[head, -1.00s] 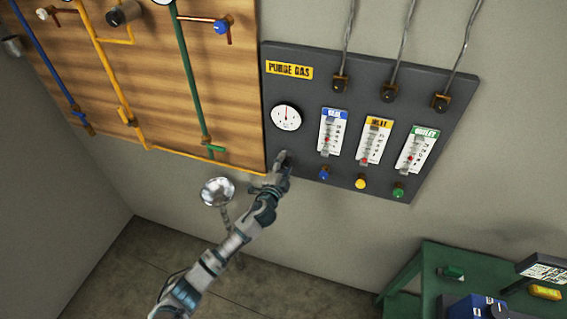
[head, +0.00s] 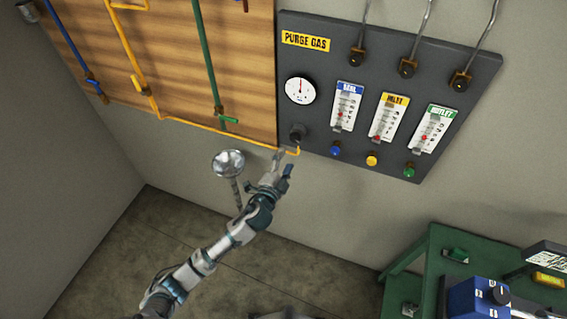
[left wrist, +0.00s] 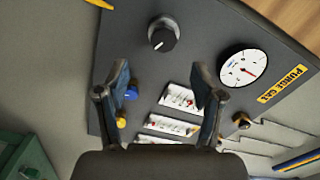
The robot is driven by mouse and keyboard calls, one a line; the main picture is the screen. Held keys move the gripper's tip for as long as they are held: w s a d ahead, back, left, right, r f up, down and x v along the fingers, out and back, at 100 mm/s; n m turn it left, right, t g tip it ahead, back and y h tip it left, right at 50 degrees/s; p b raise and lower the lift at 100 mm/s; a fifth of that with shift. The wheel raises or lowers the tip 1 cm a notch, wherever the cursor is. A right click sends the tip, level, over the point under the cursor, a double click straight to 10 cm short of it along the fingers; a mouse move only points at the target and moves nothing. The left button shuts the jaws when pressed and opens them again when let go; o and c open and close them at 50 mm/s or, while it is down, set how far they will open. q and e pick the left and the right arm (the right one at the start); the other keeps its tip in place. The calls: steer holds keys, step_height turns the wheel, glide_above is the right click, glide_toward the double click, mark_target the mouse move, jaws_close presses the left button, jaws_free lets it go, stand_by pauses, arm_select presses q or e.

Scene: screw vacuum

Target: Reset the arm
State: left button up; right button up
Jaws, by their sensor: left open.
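My left gripper (head: 281,168) is open and empty in the head view, just below the lower left edge of the dark purge gas panel (head: 462,95). It also shows in the left wrist view (left wrist: 165,85) with its two fingers spread apart. A black knob (head: 297,132) sits low on the panel, above the fingertips and clear of them. The same knob is in the left wrist view (left wrist: 163,35), beyond the fingers. My right gripper is in neither view.
The panel carries a round gauge (head: 300,90), several flowmeters and coloured knobs. A wooden board with pipes (head: 243,60) is at left. A round metal fixture (head: 228,163) is beside my left forearm. A green bench (head: 432,262) with a blue box (head: 478,299) is at lower right.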

arm_select(q)
steer(key=shift+s+a, duration=0.2)
steer(key=shift+s, duration=0.25)
steer(key=shift+f, duration=0.1)
